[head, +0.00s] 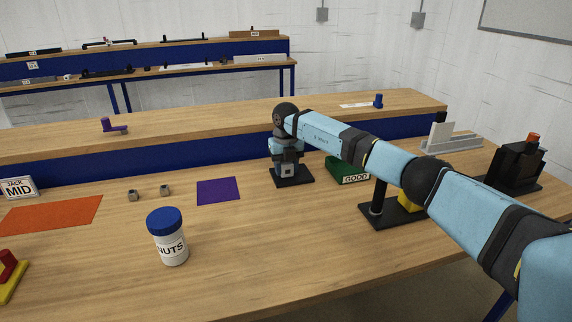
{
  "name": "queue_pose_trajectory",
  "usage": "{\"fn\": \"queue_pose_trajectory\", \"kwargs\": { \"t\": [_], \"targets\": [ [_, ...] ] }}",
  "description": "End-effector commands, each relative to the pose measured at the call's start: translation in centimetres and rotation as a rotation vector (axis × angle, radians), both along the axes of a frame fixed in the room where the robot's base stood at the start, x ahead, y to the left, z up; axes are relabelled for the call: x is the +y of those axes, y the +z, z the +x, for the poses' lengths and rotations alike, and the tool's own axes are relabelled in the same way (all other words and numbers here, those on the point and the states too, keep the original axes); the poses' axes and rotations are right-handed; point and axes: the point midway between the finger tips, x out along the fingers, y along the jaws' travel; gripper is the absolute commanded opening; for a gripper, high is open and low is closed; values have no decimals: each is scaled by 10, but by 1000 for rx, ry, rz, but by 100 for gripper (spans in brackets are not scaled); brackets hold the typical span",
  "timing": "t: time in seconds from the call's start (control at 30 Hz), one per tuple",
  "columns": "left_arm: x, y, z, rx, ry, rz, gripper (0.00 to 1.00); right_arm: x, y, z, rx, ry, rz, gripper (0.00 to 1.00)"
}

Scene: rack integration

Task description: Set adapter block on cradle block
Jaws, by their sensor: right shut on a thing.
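My right arm reaches in from the right, and its gripper (287,158) points down over a small fixture with a black base plate (293,181) near the middle of the bench. The gripper is shut on a small grey block (287,171) just above or on this base. I take the block to be the adapter block and the fixture to be the cradle block, but no label shows. The fingers and wrist hide most of the contact, so I cannot tell whether the block touches the fixture. My left gripper is out of view.
A green GOOD bin (348,170) stands close right of the fixture. A black stand (376,208) with a yellow block (410,203) is partly under my arm. A NUTS jar (168,240), purple mat (218,190) and orange mat (52,215) lie left. The front middle is clear.

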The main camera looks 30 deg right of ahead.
Motion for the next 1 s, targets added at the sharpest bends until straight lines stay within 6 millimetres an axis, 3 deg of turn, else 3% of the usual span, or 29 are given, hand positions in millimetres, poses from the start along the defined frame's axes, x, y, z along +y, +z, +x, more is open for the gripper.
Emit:
{"fn": "queue_pose_trajectory", "kwargs": {
  "t": [0.77, 0.8, 0.9, 1.0],
  "targets": [
    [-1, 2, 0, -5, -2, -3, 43, 0, -8, 0, 0, 0, 0, 19],
    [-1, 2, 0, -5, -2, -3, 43, 0, -8, 0, 0, 0, 0, 49],
    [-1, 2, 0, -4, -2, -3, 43, 0, -8, 0, 0, 0, 0, 72],
    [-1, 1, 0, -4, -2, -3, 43, 0, -8, 0, 0, 0, 0, 72]
  ]
}}
